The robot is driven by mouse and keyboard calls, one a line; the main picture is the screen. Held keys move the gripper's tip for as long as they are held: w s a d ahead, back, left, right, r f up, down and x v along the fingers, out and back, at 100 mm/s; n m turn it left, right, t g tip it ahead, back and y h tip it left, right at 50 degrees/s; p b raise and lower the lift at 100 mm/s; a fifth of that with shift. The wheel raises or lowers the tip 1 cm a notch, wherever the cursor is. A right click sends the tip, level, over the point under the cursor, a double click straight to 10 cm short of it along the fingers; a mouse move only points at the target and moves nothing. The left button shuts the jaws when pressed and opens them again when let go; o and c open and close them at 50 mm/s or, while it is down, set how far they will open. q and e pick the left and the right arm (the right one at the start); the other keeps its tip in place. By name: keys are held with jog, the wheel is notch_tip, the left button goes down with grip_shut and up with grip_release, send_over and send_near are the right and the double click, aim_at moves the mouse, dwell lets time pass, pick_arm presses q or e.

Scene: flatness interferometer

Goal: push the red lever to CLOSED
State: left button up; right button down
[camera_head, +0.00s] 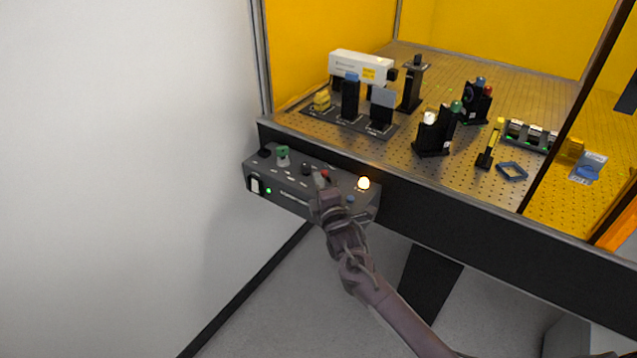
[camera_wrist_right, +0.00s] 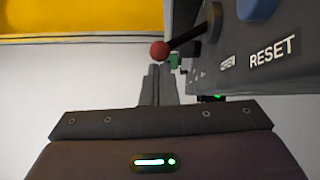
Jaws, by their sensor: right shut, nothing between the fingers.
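The red lever (camera_head: 324,173) is on the dark grey control box at the front left of the bench. In the right wrist view its red ball (camera_wrist_right: 160,50) sits on a dark stem angled up to the right, towards the box face. My right gripper (camera_head: 322,192) is shut and empty, right by the lever. In the right wrist view the shut fingertips (camera_wrist_right: 158,70) lie just below the ball; I cannot tell whether they touch it. The label visible beside the lever seems to read OPEN, partly blurred. My left gripper is not in view.
The control box (camera_head: 262,168) also carries a green knob (camera_head: 283,152), a lit lamp (camera_head: 363,183) and a blue button labelled RESET (camera_wrist_right: 258,8). Behind it, the perforated optical table (camera_head: 460,180) holds several mounts. A white wall (camera_head: 120,150) stands to the left.

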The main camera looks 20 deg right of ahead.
aim_at(327, 174)
jog(key=shift+w+d+r+m+g+p, duration=0.15)
jog(key=shift+r+m+g+p, duration=0.25)
jog(key=shift+p, duration=0.45)
jog(key=w+d+r+m+g+p, duration=0.1)
jog(key=p, duration=0.2)
jog(key=d+r+m+g+p, duration=0.1)
jog(key=m+p, duration=0.1)
jog(key=p, duration=0.1)
jog(key=shift+w+d+r+g+y, duration=0.15)
jog(key=shift+w+r+g+y, duration=0.1)
jog(key=shift+w+g+y, duration=0.1)
jog(key=shift+w+d+r+m+g+y+p, duration=0.1)
jog(key=shift+w+d+m+g+y+p, duration=0.1)
jog(key=shift+w+d+m+g+p, duration=0.3)
jog(key=shift+w+d+r+m+g+y+p, duration=0.15)
jog(key=shift+d+m+g+p, duration=0.2)
jog(key=shift+p, duration=0.3)
jog(key=shift+w+d+f+m, duration=0.1)
jog(key=shift+m, duration=0.15)
jog(key=shift+f, duration=0.25)
jog(key=shift+r, duration=0.15)
jog(key=shift+r+p, duration=0.75)
